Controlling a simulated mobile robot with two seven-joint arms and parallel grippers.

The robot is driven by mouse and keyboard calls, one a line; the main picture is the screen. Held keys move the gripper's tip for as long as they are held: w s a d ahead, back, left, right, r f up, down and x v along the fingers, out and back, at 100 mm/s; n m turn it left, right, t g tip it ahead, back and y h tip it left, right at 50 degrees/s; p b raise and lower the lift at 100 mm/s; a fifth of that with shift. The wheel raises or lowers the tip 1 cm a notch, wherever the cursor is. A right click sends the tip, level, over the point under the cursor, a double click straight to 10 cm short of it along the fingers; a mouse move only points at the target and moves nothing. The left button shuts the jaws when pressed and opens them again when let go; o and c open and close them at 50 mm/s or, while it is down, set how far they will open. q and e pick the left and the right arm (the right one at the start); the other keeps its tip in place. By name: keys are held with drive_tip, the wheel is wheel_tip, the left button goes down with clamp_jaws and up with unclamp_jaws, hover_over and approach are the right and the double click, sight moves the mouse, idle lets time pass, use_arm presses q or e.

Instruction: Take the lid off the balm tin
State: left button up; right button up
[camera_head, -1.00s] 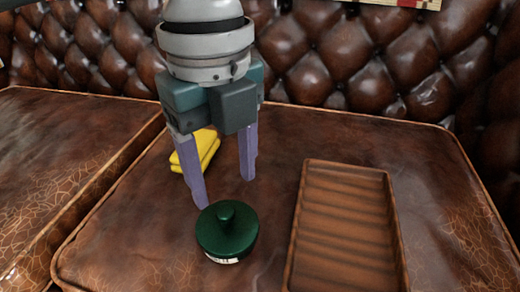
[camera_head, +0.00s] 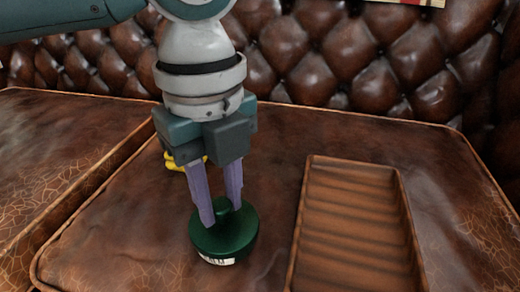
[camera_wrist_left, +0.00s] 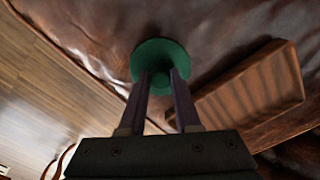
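The balm tin (camera_head: 218,260) is a round tin with a pale label strip, standing on the brown leather surface. Its dark green lid (camera_head: 240,232) is on top, with a small knob in the middle. The lid also shows in the left wrist view (camera_wrist_left: 178,50). My left gripper (camera_head: 222,212) points down, and its two purple fingers stand one on each side of the knob, closed up against it. In the left wrist view the fingers (camera_wrist_left: 162,76) flank the knob with little or no gap. My right gripper is out of view.
A ribbed brown wooden tray (camera_head: 352,225) lies to the right of the tin. A tufted leather back (camera_head: 350,60) rises behind. The leather left of the tin is clear.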

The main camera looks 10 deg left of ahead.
use_arm(q)
clamp_jaws()
